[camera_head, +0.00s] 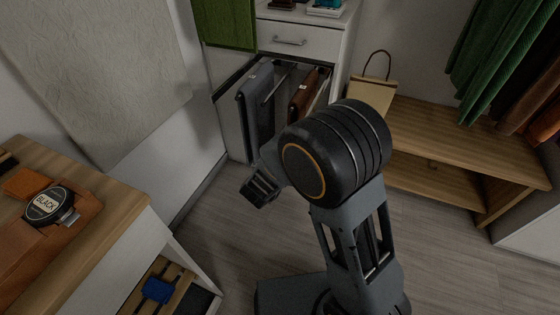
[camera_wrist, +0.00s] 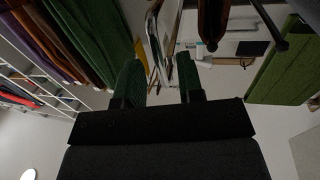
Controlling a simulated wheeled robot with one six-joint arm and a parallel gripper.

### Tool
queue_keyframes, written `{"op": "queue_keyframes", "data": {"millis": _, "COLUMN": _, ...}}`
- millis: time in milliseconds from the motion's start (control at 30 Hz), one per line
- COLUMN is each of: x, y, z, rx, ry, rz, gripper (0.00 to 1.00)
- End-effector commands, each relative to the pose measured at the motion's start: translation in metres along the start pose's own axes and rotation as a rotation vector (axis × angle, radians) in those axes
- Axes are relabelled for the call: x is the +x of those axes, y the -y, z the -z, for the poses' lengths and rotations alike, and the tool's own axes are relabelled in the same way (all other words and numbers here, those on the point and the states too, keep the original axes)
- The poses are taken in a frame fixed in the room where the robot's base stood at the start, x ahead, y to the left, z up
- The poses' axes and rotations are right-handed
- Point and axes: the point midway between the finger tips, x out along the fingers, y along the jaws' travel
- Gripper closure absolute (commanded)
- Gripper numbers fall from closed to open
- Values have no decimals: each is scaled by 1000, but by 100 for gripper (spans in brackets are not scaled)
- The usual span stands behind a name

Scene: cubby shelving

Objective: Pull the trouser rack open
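The trouser rack (camera_head: 272,86) is in the white cabinet, below a drawer, in the head view. Grey trousers (camera_head: 258,105) and brown trousers (camera_head: 303,95) hang from it; the brown pair seems to show at the top of the wrist view (camera_wrist: 212,22). How far out the rack stands is hard to tell. My gripper (camera_head: 260,190) is in front of and below the rack, apart from the grey trousers. In the wrist view its two green-padded fingers (camera_wrist: 160,82) are spread, with a gap and nothing clearly held between them. My arm hides part of the cabinet's lower right.
A white drawer with a handle (camera_head: 290,41) is above the rack. A wooden bench (camera_head: 440,140) with a bag (camera_head: 372,95) stands at right. A wooden-topped unit (camera_head: 120,195) is at left. Green clothes (camera_head: 500,50) hang at upper right. Floor (camera_head: 215,220) is clear between the units.

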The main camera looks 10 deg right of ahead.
Motion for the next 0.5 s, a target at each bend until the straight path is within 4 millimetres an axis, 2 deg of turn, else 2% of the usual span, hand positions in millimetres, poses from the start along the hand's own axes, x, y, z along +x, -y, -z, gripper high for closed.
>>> {"op": "queue_keyframes", "data": {"millis": 100, "x": -27, "y": 1, "z": 2, "rx": -2, "ry": 1, "rz": 7, "gripper": 65}}
{"op": "queue_keyframes", "data": {"millis": 300, "x": -67, "y": 1, "z": 2, "rx": -2, "ry": -1, "rz": 7, "gripper": 65}}
{"op": "queue_keyframes", "data": {"millis": 500, "x": -97, "y": 1, "z": 1, "rx": -1, "ry": 0, "rz": 5, "gripper": 65}}
